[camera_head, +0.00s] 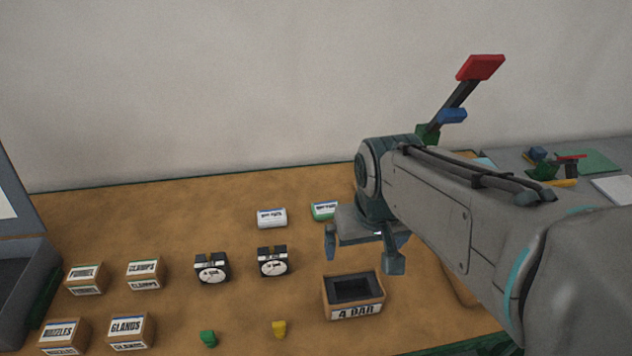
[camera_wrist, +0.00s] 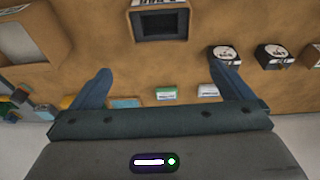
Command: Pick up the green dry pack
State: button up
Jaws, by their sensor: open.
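The green dry pack (camera_head: 324,211) is a small white-topped pack with green sides, lying on the brown table near its back. My gripper's arm stands just to its right in the head view. In the wrist view the green pack (camera_wrist: 166,96) shows between my two fingers, beyond their tips toward the palm side of the picture. My gripper (camera_head: 362,252) is open and empty above the table, in front of the pack, pointing down. It also shows in the wrist view (camera_wrist: 160,82) with fingers spread wide. Nothing touches the pack.
A white pack with a blue edge (camera_head: 272,218) lies left of the green one. An open box marked 4 BAR (camera_head: 353,296) stands in front of my gripper.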

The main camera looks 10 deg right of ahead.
jog(key=w+r, duration=0.1)
jog(key=w, duration=0.9)
jog(key=g+b, duration=0.2)
jog(key=g, duration=0.1)
send_over(326, 206)
notch_tip(326, 206, down, 11)
notch_tip(326, 206, down, 8)
jog(key=shift+d+r, duration=0.15)
jog(key=shift+f+p, duration=0.65)
jog(key=shift+f, duration=2.3)
jog(key=c, duration=1)
